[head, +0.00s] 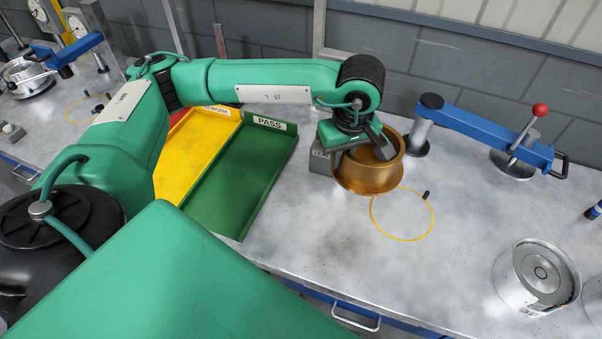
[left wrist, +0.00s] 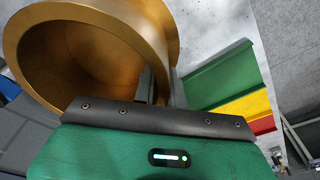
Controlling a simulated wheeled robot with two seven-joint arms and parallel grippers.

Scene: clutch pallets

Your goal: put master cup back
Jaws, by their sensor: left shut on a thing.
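The master cup is a brass-coloured open cup (head: 368,174), at the middle of the head view beside a grey block (head: 323,160). My left gripper (head: 378,145) is shut on the cup's wall. In the left wrist view the cup (left wrist: 168,30) fills the upper left, its open mouth facing the camera. The fingertips are partly hidden by the cup. I cannot tell whether the cup touches the block or the table. My right gripper is not in view.
A yellow ring (head: 401,238) is marked on the grey table, with a small dark peg at its edge. A green PASS tray (head: 236,190) and a yellow tray (head: 190,160) lie left. A blue lever arm (head: 490,135) stands behind. A silver cylindrical part (head: 537,275) sits front right.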

